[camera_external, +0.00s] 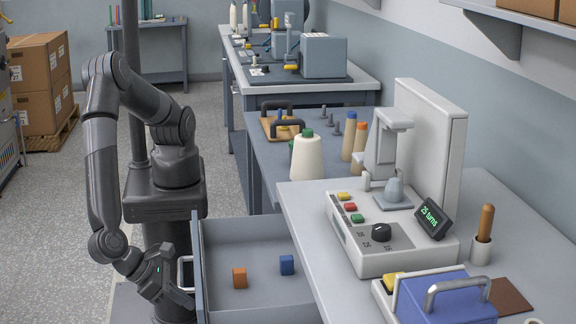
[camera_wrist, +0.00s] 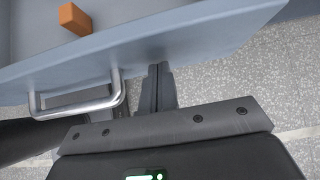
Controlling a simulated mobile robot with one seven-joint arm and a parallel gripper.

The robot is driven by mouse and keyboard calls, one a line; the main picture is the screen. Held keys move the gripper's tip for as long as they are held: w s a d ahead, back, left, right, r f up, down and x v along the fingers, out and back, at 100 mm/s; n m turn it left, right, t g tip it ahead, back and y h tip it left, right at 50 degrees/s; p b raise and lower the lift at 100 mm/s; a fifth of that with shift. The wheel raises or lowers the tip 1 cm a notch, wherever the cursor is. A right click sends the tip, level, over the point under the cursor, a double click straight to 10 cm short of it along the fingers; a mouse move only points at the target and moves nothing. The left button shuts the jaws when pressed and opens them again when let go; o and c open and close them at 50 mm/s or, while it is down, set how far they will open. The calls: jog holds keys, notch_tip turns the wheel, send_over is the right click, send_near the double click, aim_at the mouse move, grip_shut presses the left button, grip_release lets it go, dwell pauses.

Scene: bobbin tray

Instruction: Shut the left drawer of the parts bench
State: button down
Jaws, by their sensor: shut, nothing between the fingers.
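The left drawer (camera_external: 199,262) of the parts bench (camera_external: 309,221) stands pulled out, its grey inside open to view. Its front panel also shows in the wrist view (camera_wrist: 205,42), with a silver bar handle (camera_wrist: 80,108) on its outer face. An orange block (camera_external: 239,278) and a blue block (camera_external: 287,265) lie inside. My gripper (camera_external: 191,296) is low at the outer side of the front panel. In the wrist view its shut, empty fingers (camera_wrist: 157,72) point at the panel, right of the handle and apart from it. I cannot tell whether the fingertips touch the panel.
A grey winding machine (camera_external: 385,242) and a blue box with a handle (camera_external: 445,302) stand on the bench. A cream bobbin (camera_external: 306,158) stands farther back. Open speckled floor (camera_external: 60,230) lies left of my arm. Cardboard boxes (camera_external: 40,85) stand at the far left.

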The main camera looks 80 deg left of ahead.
jog(key=w, duration=2.5)
jog(key=shift+w, duration=0.65)
jog(key=shift+w+a+r, duration=0.1)
jog(key=shift+w+a, duration=0.05)
jog(key=shift+s, duration=0.4)
jog(key=s, duration=0.5)
jog(key=shift+d+r, duration=0.25)
jog(key=shift+r, duration=0.1)
jog(key=v, duration=0.9)
jog(key=shift+f, duration=0.15)
